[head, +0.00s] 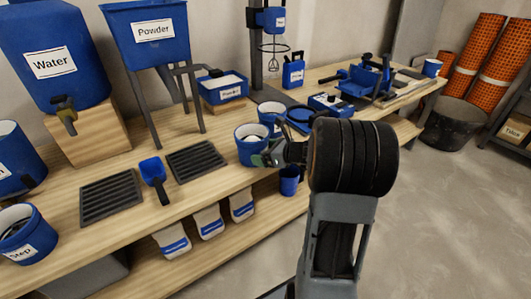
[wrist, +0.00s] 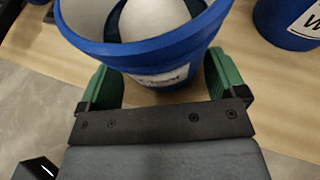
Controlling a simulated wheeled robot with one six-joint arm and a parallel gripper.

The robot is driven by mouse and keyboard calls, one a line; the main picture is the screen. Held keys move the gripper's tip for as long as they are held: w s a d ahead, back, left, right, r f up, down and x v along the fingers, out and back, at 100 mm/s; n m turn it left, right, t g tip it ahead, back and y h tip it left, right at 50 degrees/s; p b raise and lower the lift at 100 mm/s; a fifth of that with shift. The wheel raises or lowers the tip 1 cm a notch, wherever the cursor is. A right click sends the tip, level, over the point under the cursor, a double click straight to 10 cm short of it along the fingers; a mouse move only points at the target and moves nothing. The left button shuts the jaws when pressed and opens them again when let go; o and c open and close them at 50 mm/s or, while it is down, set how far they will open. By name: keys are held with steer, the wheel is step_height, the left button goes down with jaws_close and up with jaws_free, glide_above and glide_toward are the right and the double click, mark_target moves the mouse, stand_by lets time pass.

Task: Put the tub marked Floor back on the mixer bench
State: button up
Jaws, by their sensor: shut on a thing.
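A blue tub (head: 250,146) with pale contents is at the front of the wooden mixer bench (head: 225,182). In the wrist view the tub (wrist: 165,55) sits between the green fingers of my gripper (wrist: 165,88), which is shut on it. Its label is mostly hidden and I cannot read it. In the head view my gripper (head: 266,157) reaches the tub from the right. I cannot tell whether its base touches the bench. A second blue tub (head: 271,112) stands just behind; its label in the wrist view (wrist: 306,20) starts with W.
Black grates (head: 196,160) and a blue scoop (head: 153,172) lie to the left on the bench. A mixer stand (head: 258,60), a blue jug (head: 293,72) and a blue box (head: 331,104) are behind. White-and-blue containers (head: 208,222) are on the shelf below.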

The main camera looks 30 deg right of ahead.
steer(key=o, duration=1.3)
steer(key=shift+o, duration=0.2)
steer(key=shift+r, duration=0.1)
steer(key=shift+s+d+r+p, duration=0.2)
steer(key=shift+s+p, duration=0.1)
steer(key=p+v, duration=0.3)
steer(key=v, duration=0.8)
steer(key=shift+s, duration=0.15)
steer(key=shift+p, duration=0.3)
